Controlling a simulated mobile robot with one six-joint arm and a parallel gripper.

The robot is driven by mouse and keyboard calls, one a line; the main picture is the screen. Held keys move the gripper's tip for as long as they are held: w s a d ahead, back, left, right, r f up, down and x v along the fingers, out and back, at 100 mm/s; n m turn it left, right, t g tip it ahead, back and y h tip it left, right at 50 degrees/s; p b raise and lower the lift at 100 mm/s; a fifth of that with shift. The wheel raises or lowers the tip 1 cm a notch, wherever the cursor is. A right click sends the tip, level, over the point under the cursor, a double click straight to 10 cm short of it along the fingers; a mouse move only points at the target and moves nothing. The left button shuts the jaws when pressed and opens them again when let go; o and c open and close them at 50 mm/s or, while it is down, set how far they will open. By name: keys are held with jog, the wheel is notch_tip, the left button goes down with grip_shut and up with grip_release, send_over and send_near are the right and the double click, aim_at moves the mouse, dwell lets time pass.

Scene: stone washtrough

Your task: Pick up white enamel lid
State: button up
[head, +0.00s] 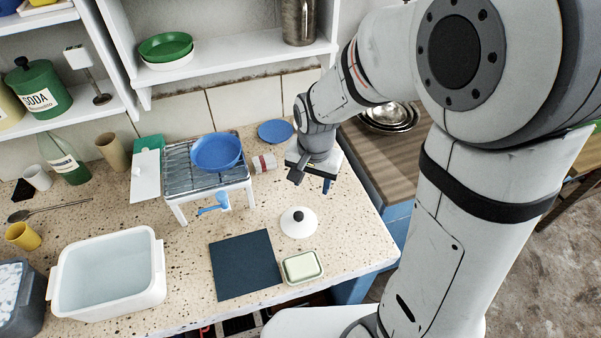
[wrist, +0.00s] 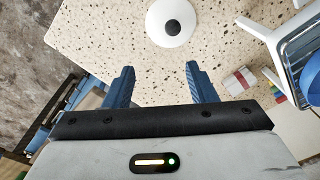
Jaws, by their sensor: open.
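The white enamel lid (head: 298,223) is round with a black knob and lies on the speckled stone top, right of the dark square mat. It also shows in the wrist view (wrist: 159,28) at the top centre, beyond my fingertips. My gripper (head: 312,182) is above the counter, behind the lid in the head view. In the wrist view its two blue fingers (wrist: 159,80) are apart with nothing between them. The lid is fully visible in the head view; its top edge is cut off in the wrist view.
A green-white soap dish (head: 303,267) sits just in front of the lid, and the dark mat (head: 245,264) lies to its left. The counter's right edge is close.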

jog(key=m, duration=0.1)
send_over(299, 214)
jog(key=shift+g, duration=0.4)
jog(key=f, duration=0.6)
jog(key=shift+w+a+f, duration=0.15)
jog(key=shift+a+f, duration=0.15)
jog(key=shift+d+f+p, duration=0.15)
jog(key=shift+f+p, duration=0.05)
jog(key=shift+f, duration=1.75)
jog(key=shift+d+f+p, duration=0.1)
jog(key=shift+f+p, duration=0.1)
jog(key=shift+f, duration=1.7)
jog(key=c, duration=1.1)
